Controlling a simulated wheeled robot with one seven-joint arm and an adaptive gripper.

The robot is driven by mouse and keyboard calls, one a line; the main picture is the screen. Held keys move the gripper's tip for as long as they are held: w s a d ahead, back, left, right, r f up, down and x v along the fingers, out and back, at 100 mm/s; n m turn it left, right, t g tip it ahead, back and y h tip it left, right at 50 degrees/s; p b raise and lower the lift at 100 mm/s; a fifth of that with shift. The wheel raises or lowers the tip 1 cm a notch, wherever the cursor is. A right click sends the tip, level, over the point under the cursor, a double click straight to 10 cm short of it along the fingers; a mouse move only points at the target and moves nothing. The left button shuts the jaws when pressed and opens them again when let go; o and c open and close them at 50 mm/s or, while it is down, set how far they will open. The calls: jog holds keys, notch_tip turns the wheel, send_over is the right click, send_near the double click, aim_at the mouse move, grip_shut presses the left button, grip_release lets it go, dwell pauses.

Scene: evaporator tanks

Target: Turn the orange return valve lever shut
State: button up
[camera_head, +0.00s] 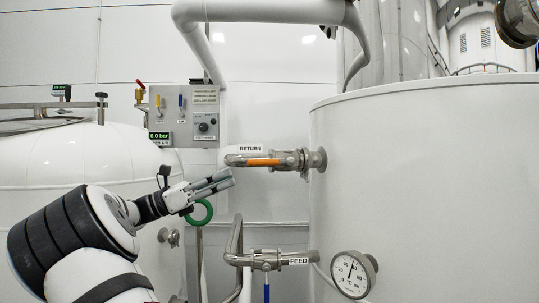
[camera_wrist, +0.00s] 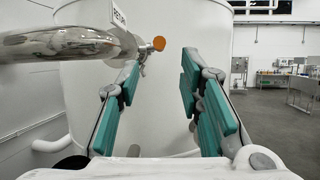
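The orange return valve lever (camera_head: 264,162) lies level along the return pipe, pointing left from the steel valve body (camera_head: 288,160) at the big white tank. A white RETURN label (camera_head: 250,148) sits just above it. In the wrist view the lever (camera_wrist: 159,43) shows nearly end-on as a small orange tip, ahead of and above the space between my fingers. My gripper (camera_head: 228,179) is left of and slightly below the lever, apart from it. In the wrist view my gripper (camera_wrist: 161,72) is open, with teal pads spread and nothing between them.
The curved return pipe (camera_wrist: 60,44) runs close on the left of the wrist view. Below are the FEED pipe (camera_head: 268,260) and a round dial gauge (camera_head: 353,273). A green ring handle (camera_head: 200,213) is just under my gripper. A control panel (camera_head: 186,115) is behind. Open floor (camera_wrist: 277,135) lies right.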

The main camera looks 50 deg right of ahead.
aim_at(271, 161)
jog(key=p+x, duration=0.3)
jog(key=x, duration=1)
jog(key=shift+s+d+r, duration=0.15)
jog(key=shift+d+r, duration=0.05)
jog(key=shift+r, duration=0.1)
grip_shut()
